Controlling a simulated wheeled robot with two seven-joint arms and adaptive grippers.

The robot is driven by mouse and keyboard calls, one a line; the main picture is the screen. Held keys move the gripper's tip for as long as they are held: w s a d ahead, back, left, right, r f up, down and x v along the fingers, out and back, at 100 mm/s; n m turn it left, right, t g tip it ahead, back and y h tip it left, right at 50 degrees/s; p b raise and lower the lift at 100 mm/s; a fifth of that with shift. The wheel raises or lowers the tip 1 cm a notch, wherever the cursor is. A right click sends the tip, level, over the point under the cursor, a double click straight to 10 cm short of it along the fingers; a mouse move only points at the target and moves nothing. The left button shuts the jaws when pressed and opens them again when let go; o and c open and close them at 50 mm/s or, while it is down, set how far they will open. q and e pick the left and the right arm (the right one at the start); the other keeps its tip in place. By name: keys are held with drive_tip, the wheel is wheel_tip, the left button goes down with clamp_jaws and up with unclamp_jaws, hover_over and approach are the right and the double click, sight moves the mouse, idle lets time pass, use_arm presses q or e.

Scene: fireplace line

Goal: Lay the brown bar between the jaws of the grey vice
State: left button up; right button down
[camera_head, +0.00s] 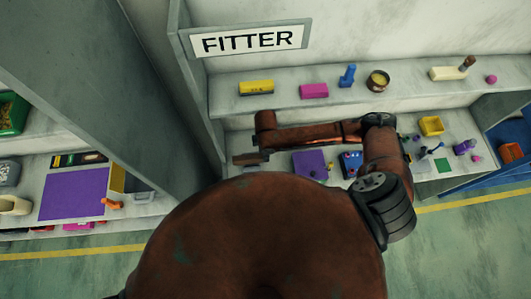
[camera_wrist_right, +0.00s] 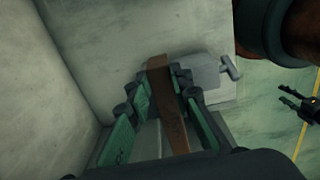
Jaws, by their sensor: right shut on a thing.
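The brown bar (camera_wrist_right: 160,78) is held between the green-padded fingers of my right gripper (camera_wrist_right: 165,98) in the right wrist view. The grey vice (camera_wrist_right: 207,76), with a T-shaped handle at its right, lies just beyond the fingertips on the pale bench. The bar's far end is close to the vice's left part; I cannot tell whether they touch. The vice's jaws are not clearly visible. In the head view the bar (camera_head: 245,158) shows small and dark at the bench's left end, and my arm hides much around it. My left gripper (camera_wrist_right: 295,103) shows at the wrist view's right edge, its fingers apart.
A grey side wall (camera_wrist_right: 45,70) stands close left of my right gripper. On the bench are a purple mat (camera_head: 310,164), a blue item (camera_head: 351,160) and a yellow bin (camera_head: 431,126). The shelf above holds a yellow box (camera_head: 257,88), a pink block (camera_head: 314,91) and a pot (camera_head: 377,80).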

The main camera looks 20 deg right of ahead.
drive_tip(key=shift+f, duration=0.3)
drive_tip(key=shift+f+b, duration=0.3)
drive_tip(key=shift+f, duration=0.05)
drive_tip(key=shift+f, duration=0.35)
drive_tip(key=shift+f+b, duration=0.3)
drive_tip(key=shift+f, duration=0.05)
drive_tip(key=shift+p, duration=0.5)
drive_tip(key=shift+f+b, duration=0.4)
drive_tip(key=shift+f, duration=0.6)
idle(0.6)
drive_tip(key=c, duration=1.7)
unclamp_jaws()
drive_tip(key=shift+o, duration=0.2)
